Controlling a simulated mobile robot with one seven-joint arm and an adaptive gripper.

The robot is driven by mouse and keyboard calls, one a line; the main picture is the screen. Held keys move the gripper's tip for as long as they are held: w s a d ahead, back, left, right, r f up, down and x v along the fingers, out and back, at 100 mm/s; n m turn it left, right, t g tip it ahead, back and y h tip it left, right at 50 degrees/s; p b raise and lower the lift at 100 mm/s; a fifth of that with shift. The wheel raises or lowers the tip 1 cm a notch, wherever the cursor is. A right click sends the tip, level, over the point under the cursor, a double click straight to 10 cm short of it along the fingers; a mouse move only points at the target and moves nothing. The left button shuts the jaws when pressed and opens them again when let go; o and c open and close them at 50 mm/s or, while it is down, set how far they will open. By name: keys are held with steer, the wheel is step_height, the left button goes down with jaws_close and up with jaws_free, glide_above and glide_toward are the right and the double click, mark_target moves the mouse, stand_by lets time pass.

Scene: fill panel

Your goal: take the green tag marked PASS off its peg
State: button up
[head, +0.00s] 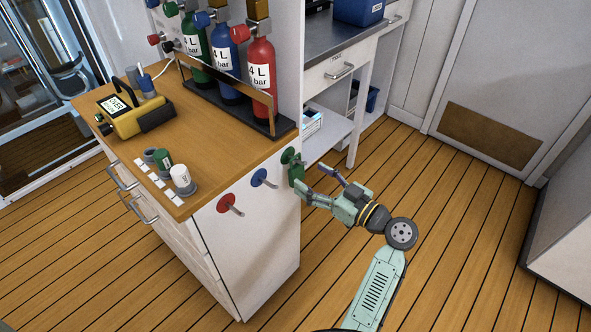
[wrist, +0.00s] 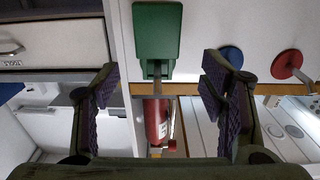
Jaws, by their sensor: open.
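The green tag (head: 296,173) hangs at the green disc (head: 287,156) on the end panel of the white cabinet. In the wrist view the green tag (wrist: 157,32) is at top centre, with its peg (wrist: 157,69) below it in the picture. No PASS marking is legible on the side I see. My gripper (head: 313,182) is open and empty, pointing at the tag from the right. In the wrist view my gripper (wrist: 158,78) has one finger on each side of the peg's line, with the tag beyond the fingertips. I see no contact.
A blue disc (head: 259,177) and a red disc (head: 226,203) with bare pegs sit on the same panel. Gas bottles (head: 262,64) stand in a rack on the wooden top. A yellow case (head: 125,118) and small cups are there too. Floor right of my arm is clear.

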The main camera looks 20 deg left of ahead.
mark_target(298, 169)
steer(key=p+x, duration=0.1)
steer(key=x, duration=0.3)
steer(key=shift+w+f, duration=0.15)
steer(key=shift+c, duration=0.2)
steer(key=c, duration=1)
